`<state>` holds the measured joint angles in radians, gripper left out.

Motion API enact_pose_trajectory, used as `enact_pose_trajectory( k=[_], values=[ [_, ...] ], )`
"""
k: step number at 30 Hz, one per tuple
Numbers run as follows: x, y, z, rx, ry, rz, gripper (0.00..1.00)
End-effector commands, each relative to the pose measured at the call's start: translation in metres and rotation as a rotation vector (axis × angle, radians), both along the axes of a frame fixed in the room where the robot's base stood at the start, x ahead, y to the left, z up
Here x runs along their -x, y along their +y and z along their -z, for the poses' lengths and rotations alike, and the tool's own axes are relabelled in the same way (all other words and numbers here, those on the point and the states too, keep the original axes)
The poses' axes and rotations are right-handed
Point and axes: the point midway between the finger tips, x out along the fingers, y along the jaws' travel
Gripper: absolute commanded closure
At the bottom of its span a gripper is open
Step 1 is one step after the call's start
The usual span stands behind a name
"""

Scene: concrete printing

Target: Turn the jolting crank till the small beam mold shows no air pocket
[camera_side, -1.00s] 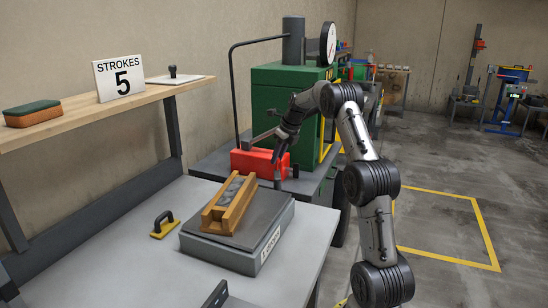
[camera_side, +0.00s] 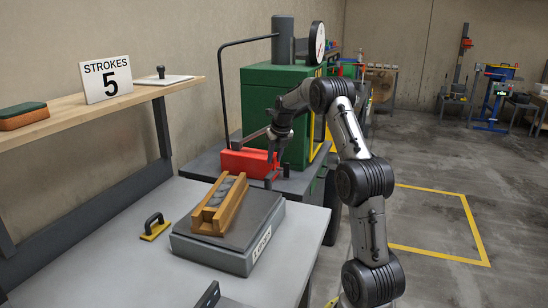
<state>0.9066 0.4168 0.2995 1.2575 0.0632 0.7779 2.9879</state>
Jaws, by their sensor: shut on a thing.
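The small beam mold (camera_side: 211,219), a long wooden form with grey concrete inside, lies on the dark top of the grey jolting table (camera_side: 212,253). The concrete looks uneven, with lighter and darker patches; air pockets are too small to tell. My gripper (camera_side: 273,153) is behind and right of the mold, at the right end of a red block (camera_side: 240,163). It is shut on what seems to be the crank handle, which is mostly hidden by the fingers. A sign (camera_side: 107,79) on the shelf reads "STROKES 5".
A green machine (camera_side: 262,90) with a round gauge stands just behind my gripper. A yellow float with a black handle (camera_side: 154,226) lies left of the jolting table. The wooden shelf (camera_side: 115,107) holds a green-and-orange sponge (camera_side: 22,116).

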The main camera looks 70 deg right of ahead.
Motion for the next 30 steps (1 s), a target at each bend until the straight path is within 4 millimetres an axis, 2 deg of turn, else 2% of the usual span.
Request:
enact_pose_trajectory(
  k=[7,8,12,13,23,26,30],
  values=[
    [0.000,0.000,0.000,0.000,0.001,-0.001,1.00],
    [0.000,0.000,0.000,0.000,0.001,-0.001,0.71],
    [0.000,0.000,0.000,0.000,0.001,-0.001,0.46],
    [0.000,0.000,0.000,0.000,0.001,-0.001,0.44],
    [0.000,0.001,-0.002,0.000,0.000,-0.001,0.44],
    [0.003,0.003,-0.011,0.000,-0.001,-0.001,0.44],
    [0.009,0.009,-0.033,0.002,-0.002,-0.001,0.44]
  ],
)
